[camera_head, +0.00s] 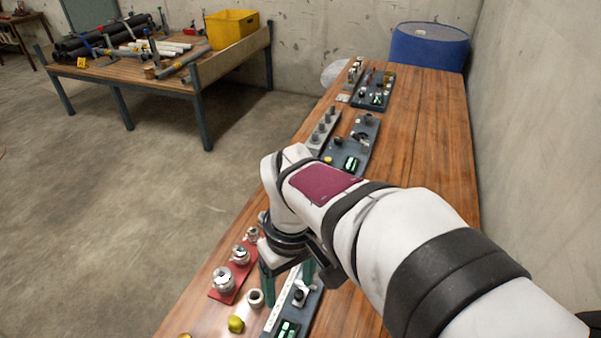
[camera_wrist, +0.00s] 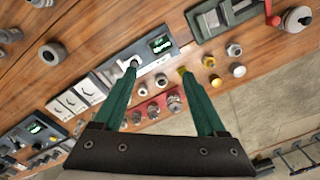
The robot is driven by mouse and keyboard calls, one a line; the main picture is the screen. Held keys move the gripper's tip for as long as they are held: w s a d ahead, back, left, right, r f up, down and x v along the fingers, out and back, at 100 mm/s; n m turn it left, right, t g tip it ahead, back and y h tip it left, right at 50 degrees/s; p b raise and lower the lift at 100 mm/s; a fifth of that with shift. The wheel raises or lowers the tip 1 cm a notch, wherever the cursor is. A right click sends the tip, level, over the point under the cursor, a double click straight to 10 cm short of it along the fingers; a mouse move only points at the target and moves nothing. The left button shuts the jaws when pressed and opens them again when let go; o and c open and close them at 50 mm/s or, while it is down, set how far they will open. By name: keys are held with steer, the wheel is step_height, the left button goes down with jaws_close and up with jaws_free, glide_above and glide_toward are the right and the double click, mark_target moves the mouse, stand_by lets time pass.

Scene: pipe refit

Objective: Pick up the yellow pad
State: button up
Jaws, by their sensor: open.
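My gripper (camera_head: 287,286) is open and empty, its two green fingers pointing down over the near end of the long wooden bench. In the wrist view the gripper (camera_wrist: 158,73) has its fingertips spread above a grey panel with a small lit display. A small yellow rounded piece, which looks like the yellow pad (camera_head: 236,323), lies on the bench left of the gripper in the head view. In the wrist view the yellow pad (camera_wrist: 182,71) shows right at the right fingertip, partly hidden by it. I cannot tell whether they touch.
A red strip with metal fittings (camera_head: 229,280) lies beside the gripper, and a grey ring (camera_head: 255,298) is near the pad. Another yellow-gold piece (camera_wrist: 216,81) lies close by in the wrist view. More panels (camera_head: 352,142) stand farther along; the bench's right side is clear.

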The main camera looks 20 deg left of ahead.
mark_target(234, 319)
steer(key=s+a+f+n, duration=0.2)
steer(key=a+f+n, duration=0.15)
steer(key=a, duration=0.35)
steer(key=s+a+f+n, duration=0.1)
steer(key=a+f+n, duration=0.1)
steer(key=a+n, duration=0.3)
steer(key=shift+m, duration=0.75)
steer(key=f, duration=1.5)
steer(key=shift+w+a, duration=0.2)
steer(key=shift+w, duration=0.15)
jaws_close()
